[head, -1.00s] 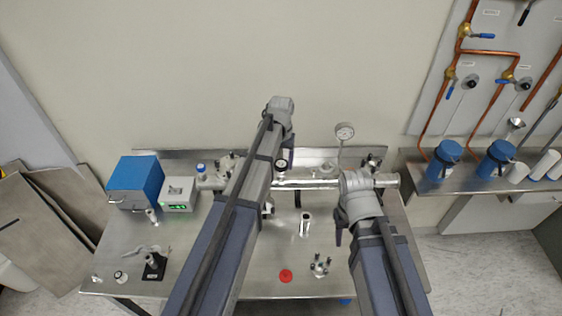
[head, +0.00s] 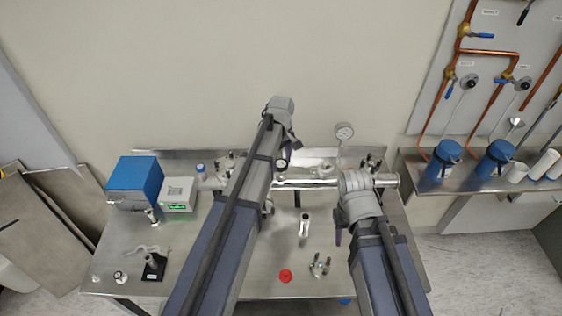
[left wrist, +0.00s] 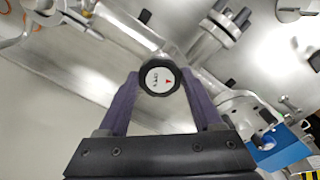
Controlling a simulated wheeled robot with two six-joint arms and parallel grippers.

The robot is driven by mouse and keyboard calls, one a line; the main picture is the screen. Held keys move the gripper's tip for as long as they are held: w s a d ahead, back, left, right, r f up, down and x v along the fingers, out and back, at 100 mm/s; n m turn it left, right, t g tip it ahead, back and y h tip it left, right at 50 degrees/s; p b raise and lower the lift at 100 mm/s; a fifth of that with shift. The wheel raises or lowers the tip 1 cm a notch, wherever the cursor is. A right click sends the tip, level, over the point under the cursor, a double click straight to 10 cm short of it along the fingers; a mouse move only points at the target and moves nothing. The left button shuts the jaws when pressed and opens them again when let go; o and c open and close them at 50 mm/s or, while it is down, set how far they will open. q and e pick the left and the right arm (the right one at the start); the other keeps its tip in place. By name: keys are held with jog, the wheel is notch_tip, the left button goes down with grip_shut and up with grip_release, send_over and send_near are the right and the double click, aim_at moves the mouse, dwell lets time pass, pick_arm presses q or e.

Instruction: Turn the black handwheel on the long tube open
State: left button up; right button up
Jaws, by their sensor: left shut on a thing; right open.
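The black handwheel (left wrist: 163,77) with a white face and a small red mark shows in the left wrist view. It sits between the two purple fingers of my left gripper (left wrist: 161,84), which is shut on its rim. In the head view the handwheel (head: 283,163) shows beside my left arm, above the long tube (head: 310,184), a shiny metal pipe lying across the back of the table. My left arm hides part of the tube. My right gripper (head: 338,236) is open and empty over the table, in front of the tube's right part.
A pressure gauge (head: 344,131) stands behind the tube. A blue box (head: 134,183) and a grey device (head: 178,194) stand at the table's left. A red disc (head: 285,276) and an upright metal cylinder (head: 305,224) are on the table between my arms.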

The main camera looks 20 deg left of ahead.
aim_at(281, 164)
pick_arm(q)
jog(key=n, duration=0.6)
jog(key=shift+n, duration=0.3)
jog(key=n, duration=0.5)
jog(key=shift+w, duration=0.1)
jog(key=shift+n, duration=0.4)
jog(key=o, duration=1.4)
jog(key=shift+r, duration=0.15)
notch_tip(281, 164, up, 8)
jog(key=p, duration=0.8)
jog(key=shift+f, duration=0.2)
